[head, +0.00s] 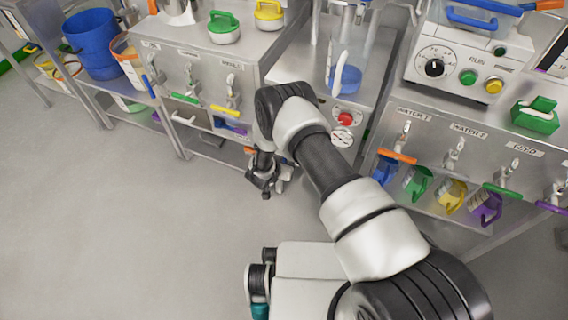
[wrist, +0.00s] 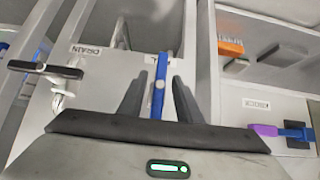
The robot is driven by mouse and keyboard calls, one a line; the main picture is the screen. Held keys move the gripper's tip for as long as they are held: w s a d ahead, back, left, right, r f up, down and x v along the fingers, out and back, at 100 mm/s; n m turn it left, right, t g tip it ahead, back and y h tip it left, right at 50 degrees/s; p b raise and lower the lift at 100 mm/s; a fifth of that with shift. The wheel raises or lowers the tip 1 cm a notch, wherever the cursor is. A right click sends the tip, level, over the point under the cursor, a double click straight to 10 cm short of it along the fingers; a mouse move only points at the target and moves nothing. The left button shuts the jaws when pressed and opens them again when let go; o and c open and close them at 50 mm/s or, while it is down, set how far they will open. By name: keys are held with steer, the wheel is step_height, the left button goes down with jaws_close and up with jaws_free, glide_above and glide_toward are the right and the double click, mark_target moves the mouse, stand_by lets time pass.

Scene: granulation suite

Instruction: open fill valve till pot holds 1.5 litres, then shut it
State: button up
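My gripper (head: 266,184) is low in front of the left bench's right end in the head view. In the wrist view its two dark fingers (wrist: 159,98) stand apart, one on each side of a blue bar-shaped handle (wrist: 159,75); narrow gaps show beside the bar. A label behind this handle is mostly hidden. A valve with a black lever (wrist: 40,68) sits left of it, by a label that seems to read DRAIN, upside down. No label reading fill is legible. I cannot tell which vessel is the pot; a clear vessel (head: 346,75) with blue inside stands behind my arm.
The left bench (head: 215,62) carries taps with blue, green and yellow levers. The right bench's taps read WATER 1, WATER 2 and FEED, with coloured scoops or brushes (head: 452,196) hanging below. The grey floor (head: 120,225) at left is clear.

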steer(key=p+v, duration=0.5)
steer(key=v, duration=1.2)
steer(key=shift+s+r, duration=0.15)
stand_by(6.2)
